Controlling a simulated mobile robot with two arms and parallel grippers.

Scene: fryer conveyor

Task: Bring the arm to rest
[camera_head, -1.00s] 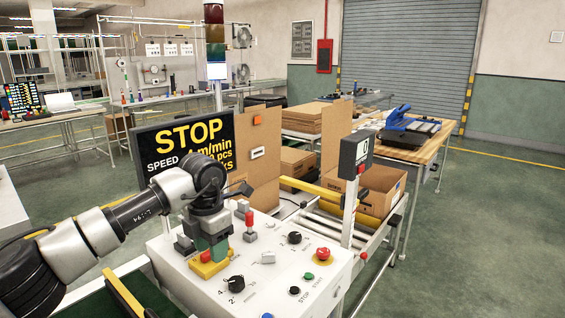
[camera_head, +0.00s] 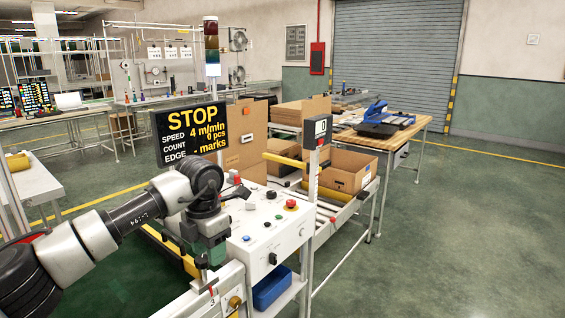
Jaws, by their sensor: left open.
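My left arm comes in from the left, and its left gripper (camera_head: 207,232) points down beside the left edge of the white control panel (camera_head: 262,222). Its jaws are partly lost against the dark and green parts there, and I see nothing held in them. I cannot tell whether it touches the machine. The panel carries several knobs and buttons and a red emergency button (camera_head: 291,204). Behind it the black display (camera_head: 191,133) reads STOP, 4 m/min, 0 pcs. My right gripper is out of view.
Below the gripper are a lever and a brass knob (camera_head: 235,301). A blue bin (camera_head: 271,287) sits under the panel. A cardboard box (camera_head: 347,181) lies on the conveyor behind. A white table (camera_head: 35,184) stands at left. The floor at right is clear.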

